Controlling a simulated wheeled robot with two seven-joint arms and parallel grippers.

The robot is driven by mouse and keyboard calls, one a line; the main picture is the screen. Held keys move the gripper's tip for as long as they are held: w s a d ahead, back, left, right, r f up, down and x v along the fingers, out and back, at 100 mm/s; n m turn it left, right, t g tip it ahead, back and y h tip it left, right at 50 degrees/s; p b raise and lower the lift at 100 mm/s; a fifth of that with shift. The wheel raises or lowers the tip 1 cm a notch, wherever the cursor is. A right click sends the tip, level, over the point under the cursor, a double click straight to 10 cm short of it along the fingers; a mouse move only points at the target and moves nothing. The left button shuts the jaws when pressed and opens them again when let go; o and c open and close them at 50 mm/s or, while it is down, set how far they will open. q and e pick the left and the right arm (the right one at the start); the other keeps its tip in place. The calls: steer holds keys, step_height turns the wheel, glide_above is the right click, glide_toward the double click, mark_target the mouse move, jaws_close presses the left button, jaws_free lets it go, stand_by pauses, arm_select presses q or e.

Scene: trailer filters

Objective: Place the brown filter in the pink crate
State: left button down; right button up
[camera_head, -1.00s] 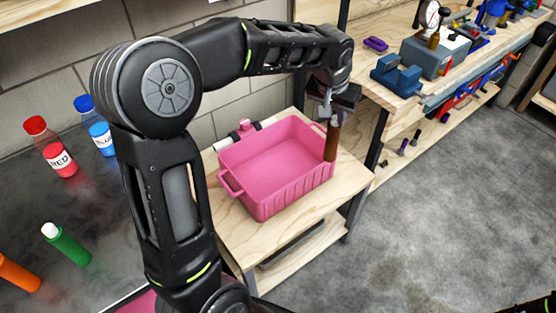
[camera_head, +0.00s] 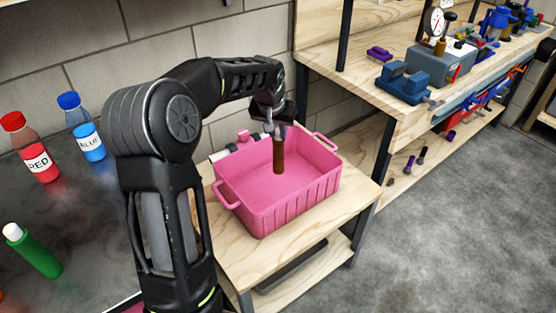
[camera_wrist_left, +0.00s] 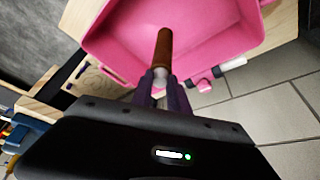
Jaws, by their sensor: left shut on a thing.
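The brown filter (camera_head: 279,155) hangs upright from my left gripper (camera_head: 275,128), which is shut on its upper end. In the head view the filter is in front of the inside of the pink crate (camera_head: 245,215), over its middle. The crate stands on a small wooden table and looks empty. In the left wrist view the filter (camera_wrist_left: 164,45) sticks out from between the fingers of the left gripper (camera_wrist_left: 160,80), with the pink crate (camera_wrist_left: 225,30) behind it. Whether the filter touches the crate floor is hard to tell. My right gripper is not in view.
A wooden workbench (camera_head: 345,60) with a blue vise (camera_head: 403,82) is at right. White-capped items lie behind the crate.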

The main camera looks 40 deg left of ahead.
mark_target(277, 141)
arm_select(q)
steer(key=shift+f, duration=1.9)
steer(key=shift+f+b, duration=0.3)
steer(key=shift+f, duration=2.2)
steer(key=shift+f, duration=0.2)
steer(key=c, duration=1.3)
jaws_free()
steer(key=shift+r, duration=0.15)
steer(key=shift+r, duration=0.25)
steer(key=v, duration=1.1)
steer(key=shift+s+d+r+p, duration=0.1)
steer(key=shift+s+r+p, duration=0.1)
steer(key=shift+r+p, duration=0.15)
